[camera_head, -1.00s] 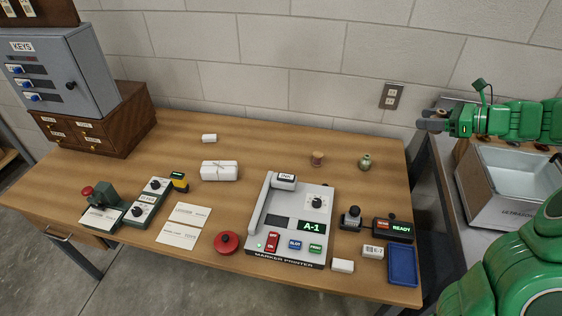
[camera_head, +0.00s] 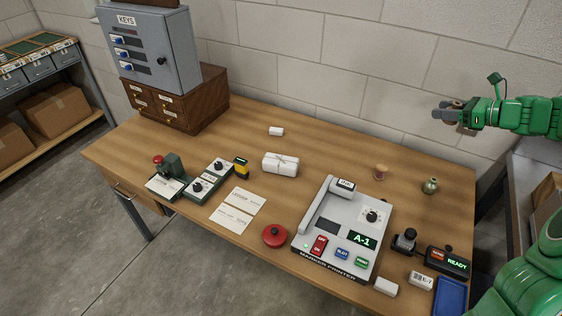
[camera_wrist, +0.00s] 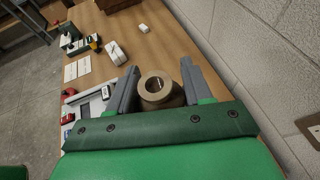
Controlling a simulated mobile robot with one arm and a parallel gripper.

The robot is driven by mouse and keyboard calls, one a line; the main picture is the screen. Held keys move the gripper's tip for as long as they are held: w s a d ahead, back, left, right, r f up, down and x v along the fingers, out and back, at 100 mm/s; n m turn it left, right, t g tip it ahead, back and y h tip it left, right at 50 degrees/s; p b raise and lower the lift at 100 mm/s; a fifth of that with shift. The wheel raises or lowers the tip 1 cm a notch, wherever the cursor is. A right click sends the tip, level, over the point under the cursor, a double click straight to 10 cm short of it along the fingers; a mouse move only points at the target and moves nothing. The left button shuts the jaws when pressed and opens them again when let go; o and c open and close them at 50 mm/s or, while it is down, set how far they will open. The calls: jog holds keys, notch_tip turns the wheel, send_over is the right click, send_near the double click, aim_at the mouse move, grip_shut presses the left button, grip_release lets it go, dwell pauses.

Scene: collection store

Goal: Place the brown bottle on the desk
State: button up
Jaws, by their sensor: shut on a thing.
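The brown bottle (camera_wrist: 158,90) is between the two fingers of my gripper (camera_wrist: 155,82) in the wrist view, its round open mouth facing the camera. My gripper is shut on it. In the head view my gripper (camera_head: 447,110) is at the upper right, raised near the wall beyond the desk's right end. The bottle is mostly hidden there by the gripper. The wooden desk (camera_head: 330,147) fills the middle of the head view.
A white wrapped parcel (camera_head: 280,164) lies mid-desk. A key cabinet (camera_head: 158,50) is at the left. Bare wood shows along the back.

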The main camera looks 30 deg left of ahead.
notch_tip(320, 180, down, 18)
send_over(412, 166)
jog(key=shift+w+a+f, duration=0.1)
jog(key=shift+f, duration=6.55)
jog(key=shift+f, duration=0.15)
jog(key=o, duration=1.1)
